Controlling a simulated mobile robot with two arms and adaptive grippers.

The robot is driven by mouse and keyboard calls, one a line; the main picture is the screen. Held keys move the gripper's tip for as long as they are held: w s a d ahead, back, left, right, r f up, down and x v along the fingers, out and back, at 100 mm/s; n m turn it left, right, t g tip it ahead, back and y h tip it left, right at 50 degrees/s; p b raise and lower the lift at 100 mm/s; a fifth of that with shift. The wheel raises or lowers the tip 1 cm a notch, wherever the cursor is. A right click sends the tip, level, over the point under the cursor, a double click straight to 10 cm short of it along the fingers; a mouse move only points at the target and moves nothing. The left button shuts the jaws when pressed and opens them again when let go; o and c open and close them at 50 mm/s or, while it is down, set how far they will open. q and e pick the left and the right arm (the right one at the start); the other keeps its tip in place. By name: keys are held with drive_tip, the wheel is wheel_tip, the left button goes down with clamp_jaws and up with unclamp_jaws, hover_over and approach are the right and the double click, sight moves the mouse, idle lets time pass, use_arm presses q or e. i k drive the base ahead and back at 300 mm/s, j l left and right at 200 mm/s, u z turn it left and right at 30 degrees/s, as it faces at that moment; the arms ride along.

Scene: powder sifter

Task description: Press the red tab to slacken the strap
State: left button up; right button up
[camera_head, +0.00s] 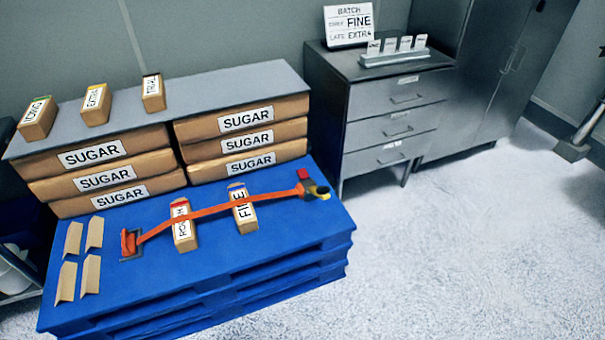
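The red tab (303,174) sits on the buckle (317,191) at the right end of the orange strap (215,210), near the right edge of the blue pallet. The strap runs to an anchor (130,243) at the left of the pallet. It passes over two upright boxes, one with a red top (183,230) and one with a blue top marked FINE (244,212). The strap looks straight between its ends and the boxes. Neither of my grippers is in view.
Stacked SUGAR sacks (105,179) under a grey board (210,92) fill the back of the blue pallet (215,270). Three labelled boxes (96,104) stand on the board. Cardboard corner pieces (91,274) lie front left. A drawer cabinet (395,110) stands behind right. Floor at right is clear.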

sight(302, 174)
drive_tip(key=i+j+z, duration=0.1)
drive_tip(key=i+z, duration=0.2)
drive_tip(key=i, duration=0.15)
drive_tip(key=i+j+z, duration=0.15)
drive_tip(key=i+z, duration=0.2)
drive_tip(key=i, duration=0.05)
